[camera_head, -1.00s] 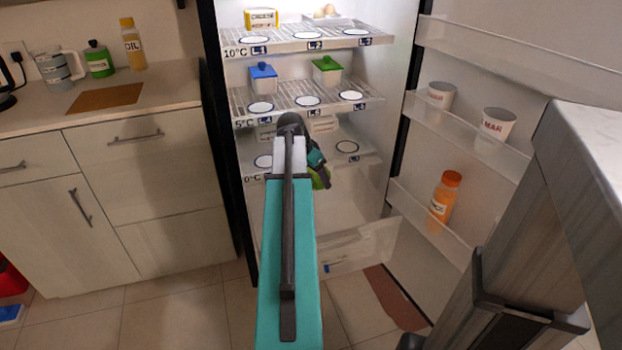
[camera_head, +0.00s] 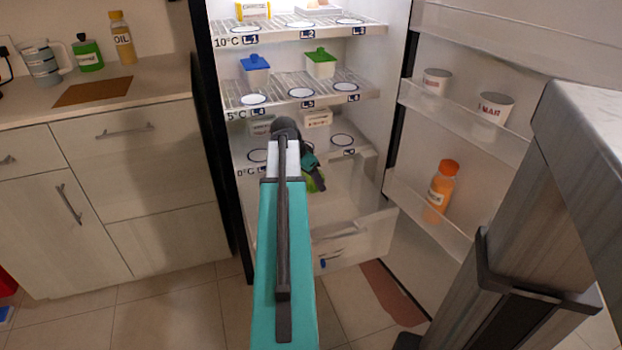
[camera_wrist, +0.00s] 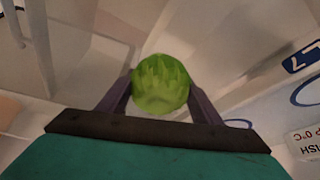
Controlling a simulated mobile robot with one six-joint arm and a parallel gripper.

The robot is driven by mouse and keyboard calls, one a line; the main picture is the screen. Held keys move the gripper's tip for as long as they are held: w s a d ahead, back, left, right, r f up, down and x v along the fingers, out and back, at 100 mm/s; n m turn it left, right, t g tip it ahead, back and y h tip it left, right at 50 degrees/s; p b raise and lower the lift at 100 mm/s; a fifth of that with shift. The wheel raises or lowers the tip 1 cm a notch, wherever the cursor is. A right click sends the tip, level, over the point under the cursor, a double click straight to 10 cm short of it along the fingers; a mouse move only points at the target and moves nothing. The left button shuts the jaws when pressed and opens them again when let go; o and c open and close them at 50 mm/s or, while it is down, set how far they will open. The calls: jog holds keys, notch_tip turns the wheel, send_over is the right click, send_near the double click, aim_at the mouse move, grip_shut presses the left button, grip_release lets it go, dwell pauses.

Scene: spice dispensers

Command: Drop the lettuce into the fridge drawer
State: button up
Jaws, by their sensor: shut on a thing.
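The green lettuce (camera_wrist: 160,84) is between the two fingers of my gripper (camera_wrist: 160,100) in the wrist view, and the fingers are shut on it. In the head view my gripper (camera_head: 314,178) shows small beyond the arm, with a bit of the lettuce (camera_head: 311,185) at its end, mostly hidden. The fridge drawer (camera_head: 355,245) is pulled open at the bottom of the fridge. The lettuce is held above the drawer's back part, below the 0°C shelf. How far above the drawer floor it is, I cannot tell.
The fridge shelves (camera_head: 290,96) above carry lidded boxes and several labelled round spots. The open fridge door (camera_head: 440,150) on the right holds two white cups and an orange bottle (camera_head: 441,187). A counter (camera_head: 150,95) stands at left.

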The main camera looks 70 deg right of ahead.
jog(key=shift+f+b, duration=0.35)
jog(key=shift+f, duration=0.35)
jog(key=o, duration=1.3)
jog(key=shift+c, duration=0.2)
jog(key=p+v, duration=0.3)
jog(key=v, duration=1)
jog(key=shift+a+r+p, duration=0.2)
jog(key=shift+r+p, duration=0.15)
jog(key=shift+p, duration=0.05)
jog(key=shift+w+r, duration=0.1)
jog(key=shift+w, duration=0.05)
